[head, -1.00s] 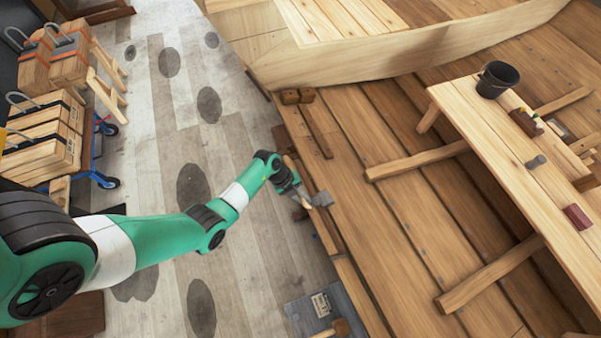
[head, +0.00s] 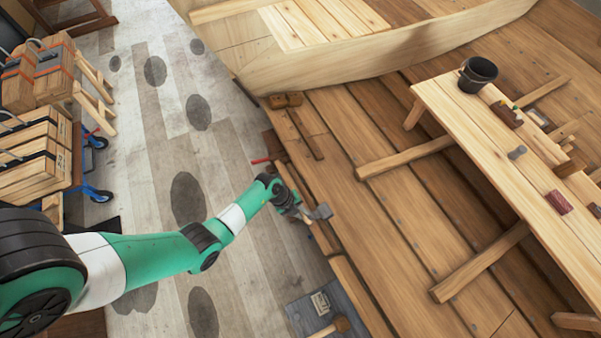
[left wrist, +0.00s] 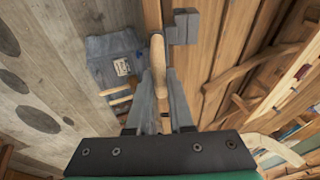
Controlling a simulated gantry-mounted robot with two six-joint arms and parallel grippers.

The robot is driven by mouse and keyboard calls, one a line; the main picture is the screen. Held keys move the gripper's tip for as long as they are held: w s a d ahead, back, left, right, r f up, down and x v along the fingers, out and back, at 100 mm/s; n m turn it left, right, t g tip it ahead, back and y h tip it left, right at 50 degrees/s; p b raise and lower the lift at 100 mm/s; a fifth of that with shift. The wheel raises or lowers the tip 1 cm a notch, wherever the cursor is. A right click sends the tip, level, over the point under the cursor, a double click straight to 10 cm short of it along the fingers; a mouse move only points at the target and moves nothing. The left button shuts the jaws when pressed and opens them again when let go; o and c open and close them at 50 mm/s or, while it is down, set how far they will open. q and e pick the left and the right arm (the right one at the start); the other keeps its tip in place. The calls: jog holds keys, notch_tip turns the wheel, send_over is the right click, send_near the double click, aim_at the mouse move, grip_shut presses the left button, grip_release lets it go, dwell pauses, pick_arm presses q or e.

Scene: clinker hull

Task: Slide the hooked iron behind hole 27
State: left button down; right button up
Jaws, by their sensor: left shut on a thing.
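My left gripper (head: 299,208) reaches from the left to the near edge of the planked hull (head: 375,205). It is shut on the hooked iron (head: 321,211), a grey blocky piece whose head stands out to the right of the fingers over the plank edge. In the left wrist view, the grey stepped iron head (left wrist: 182,27) lies beyond the fingertips, and a pale wooden handle (left wrist: 157,50) shows by the fingers. I cannot tell whether the iron touches the planks. Hole 27 cannot be picked out; no hole numbers are readable. My right gripper is not in view.
A grey board (head: 301,320) with a wooden mallet (head: 341,323) on it lies below the gripper. A bench (head: 480,135) with a black bucket (head: 478,75) stands at right. Crates (head: 35,145) on a trolley stand at left. Floor is open between crates and hull.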

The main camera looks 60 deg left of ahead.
pick_arm(q)
jog(key=shift+s+d+p, duration=0.15)
jog(key=shift+d+p, duration=0.5)
jog(key=shift+d, duration=0.55)
jog(key=shift+s+d+p, duration=0.1)
jog(key=shift+d+p, duration=0.45)
jog(key=shift+d, duration=1)
jog(key=shift+r+p, duration=0.15)
jog(key=shift+p, duration=0.2)
jog(key=c, duration=0.7)
grip_release()
jog(key=shift+s, duration=0.1)
jog(key=shift+r, duration=3.95)
